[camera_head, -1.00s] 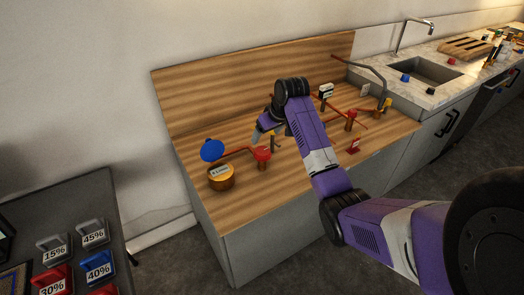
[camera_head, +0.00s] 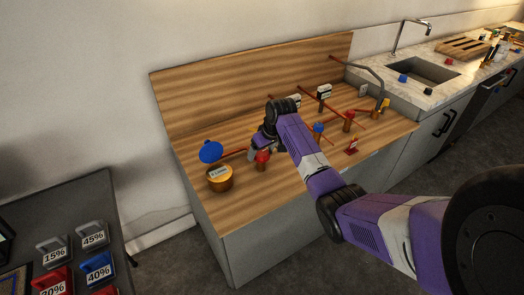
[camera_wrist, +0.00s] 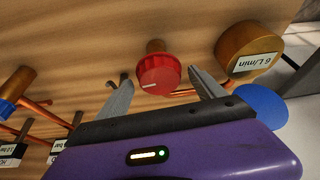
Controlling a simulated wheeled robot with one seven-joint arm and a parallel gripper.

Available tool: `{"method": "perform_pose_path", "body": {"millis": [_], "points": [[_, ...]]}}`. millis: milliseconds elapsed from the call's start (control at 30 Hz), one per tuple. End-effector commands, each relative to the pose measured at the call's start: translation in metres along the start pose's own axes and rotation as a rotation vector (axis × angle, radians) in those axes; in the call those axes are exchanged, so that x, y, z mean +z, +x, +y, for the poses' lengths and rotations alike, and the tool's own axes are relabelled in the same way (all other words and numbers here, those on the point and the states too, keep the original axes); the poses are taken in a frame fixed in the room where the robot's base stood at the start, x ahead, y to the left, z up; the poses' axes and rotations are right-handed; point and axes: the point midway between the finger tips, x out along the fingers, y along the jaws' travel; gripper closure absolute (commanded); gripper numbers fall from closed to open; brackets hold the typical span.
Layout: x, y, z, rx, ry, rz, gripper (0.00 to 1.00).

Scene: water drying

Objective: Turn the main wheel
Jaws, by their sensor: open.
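A red ridged knob (camera_wrist: 158,74) on a brass stem sits between the two fingers of my gripper (camera_wrist: 159,76) in the wrist view. The fingers are open, one on each side of the knob, with gaps showing. In the head view the red knob (camera_head: 262,157) stands on the wooden bench, and my gripper (camera_head: 257,151) is right at it, partly hidden by my wrist. A blue disc (camera_head: 210,151) stands by a brass cylinder (camera_head: 220,179). The cylinder's label reads 6 L/min in the wrist view. No label marks any part as the main wheel.
The wooden bench (camera_head: 240,205) carries copper pipes, a blue knob (camera_head: 318,128), another red knob (camera_head: 349,115) and a small red stand (camera_head: 352,145). A sink (camera_head: 425,70) is at the right. A dark table (camera_head: 75,205) with percent-marked blocks is at the left.

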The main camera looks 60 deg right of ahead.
Motion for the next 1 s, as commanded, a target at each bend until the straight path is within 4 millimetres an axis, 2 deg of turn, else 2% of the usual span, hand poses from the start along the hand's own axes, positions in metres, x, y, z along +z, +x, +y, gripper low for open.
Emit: {"method": "perform_pose_path", "body": {"millis": [133,433,767,1000], "points": [[0.0000,-0.0001,-0.0001,0.000,0.000,0.000,0.23],[0.0002,-0.0002,0.0000,0.000,0.000,0.000,0.82],[0.0002,-0.0009,-0.0014,0.016,0.043,-0.002,0.84],[-0.0008,-0.0020,-0.0036,0.072,0.176,-0.002,0.84]]}}
